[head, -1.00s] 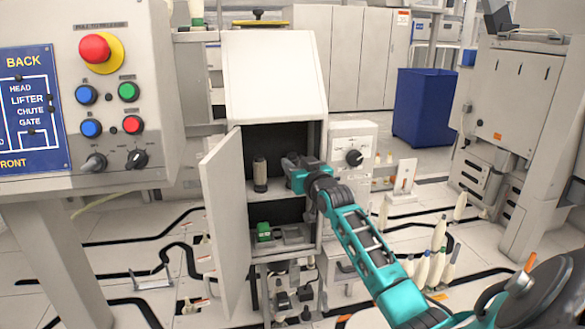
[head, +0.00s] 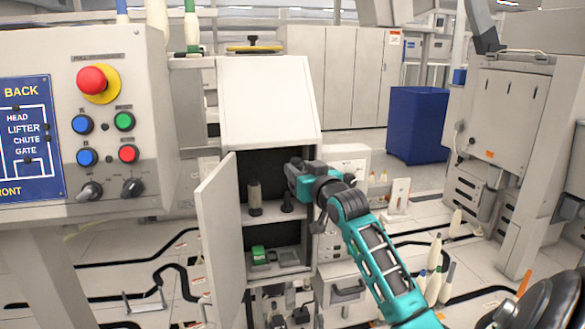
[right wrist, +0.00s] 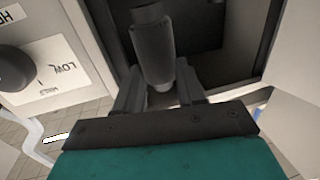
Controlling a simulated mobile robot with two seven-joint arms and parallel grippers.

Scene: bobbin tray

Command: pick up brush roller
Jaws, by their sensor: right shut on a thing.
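A dark grey brush roller (right wrist: 153,48) sits between the two fingers of my right gripper (right wrist: 160,88), which is shut on it, in the right wrist view. In the head view my right gripper (head: 297,180) is at the right side of the open cabinet, above the shelf, and mostly hides the held roller. Another dark roller (head: 255,197) stands upright on the shelf, left of the gripper. A black peg (head: 287,203) on a round base stands on the shelf just below the gripper. My left gripper is not in view.
The cabinet door (head: 217,240) hangs open on the left. A green item (head: 258,254) lies on the lower shelf. A control box with a knob (right wrist: 15,68) adjoins the cabinet. The button panel (head: 95,120) stands at left, and a blue bin (head: 418,125) behind at right.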

